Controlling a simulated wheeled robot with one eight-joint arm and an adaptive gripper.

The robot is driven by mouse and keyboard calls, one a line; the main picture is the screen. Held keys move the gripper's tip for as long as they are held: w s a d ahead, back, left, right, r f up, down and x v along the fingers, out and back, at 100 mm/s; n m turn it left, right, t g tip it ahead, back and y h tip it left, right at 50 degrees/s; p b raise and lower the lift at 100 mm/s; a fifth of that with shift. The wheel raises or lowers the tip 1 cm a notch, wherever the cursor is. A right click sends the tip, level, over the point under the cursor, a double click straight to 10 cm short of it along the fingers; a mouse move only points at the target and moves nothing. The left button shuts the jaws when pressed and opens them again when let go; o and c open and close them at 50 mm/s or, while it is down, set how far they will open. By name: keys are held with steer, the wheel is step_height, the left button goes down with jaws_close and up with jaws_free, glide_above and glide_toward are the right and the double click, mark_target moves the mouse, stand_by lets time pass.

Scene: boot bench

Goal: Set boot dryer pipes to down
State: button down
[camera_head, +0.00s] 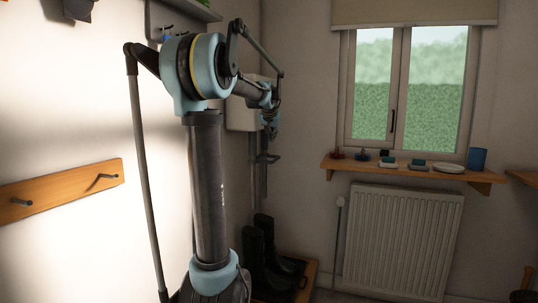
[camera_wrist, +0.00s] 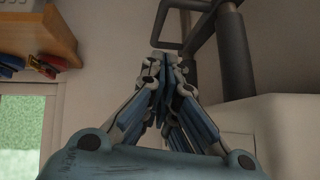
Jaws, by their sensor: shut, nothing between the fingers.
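The boot dryer is a pale box (camera_head: 240,114) on the wall beside the corner, partly hidden behind my arm. Dark pipes (camera_head: 256,180) run below it in the head view, with a short crosspiece partway down. My gripper (camera_head: 272,132) is in front of the box's right side, and its fingers are small there. In the wrist view, which looks upside down, my gripper (camera_wrist: 167,62) is shut and empty. A dark pipe (camera_wrist: 235,60) and a dark loop (camera_wrist: 178,22) are beyond its fingertips. The pale box (camera_wrist: 288,135) is at the right. I cannot tell whether the fingers touch the pipe.
A wooden sill shelf (camera_head: 400,172) under the window holds small items and a blue cup (camera_head: 477,159); a radiator (camera_head: 400,240) is below. A peg rail (camera_head: 60,190) is on the left wall.

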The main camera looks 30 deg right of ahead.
steer(key=d, duration=0.3)
glide_above(276, 160)
step_height(276, 160, down, 9)
steer(key=shift+f, duration=0.55)
